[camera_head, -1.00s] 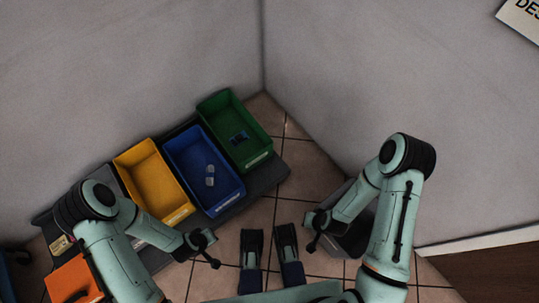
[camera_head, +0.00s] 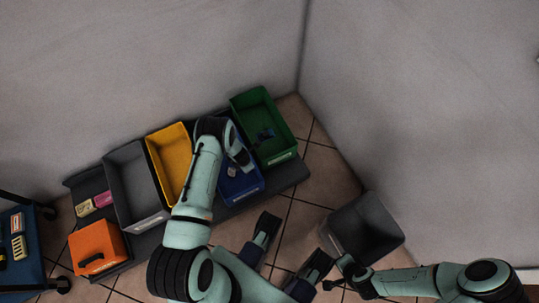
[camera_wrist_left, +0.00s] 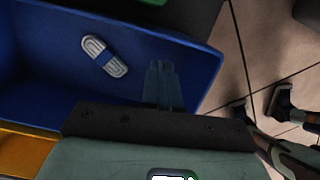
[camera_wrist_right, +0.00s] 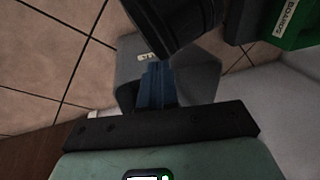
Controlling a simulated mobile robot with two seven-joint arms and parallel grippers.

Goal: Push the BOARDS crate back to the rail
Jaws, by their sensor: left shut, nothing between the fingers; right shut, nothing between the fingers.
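The green BOARDS crate (camera_head: 290,149) is the rightmost crate on the dark platform in the head view, with a small dark blue item inside. Its label and green wall (camera_wrist_right: 300,35) show at the top right in the right wrist view. My right gripper (camera_wrist_right: 154,72) is shut and empty, low at the right by the grey bin, apart from the green crate. I cannot make out the rail.
A yellow crate (camera_head: 160,147) and a grey crate (camera_head: 118,165) stand left of the blue one on the platform (camera_head: 275,192). An orange box (camera_head: 98,240) sits at its left end. A grey bin (camera_head: 385,250) stands on the tiled floor. A blue cart (camera_head: 30,275) is far left; walls close the back.

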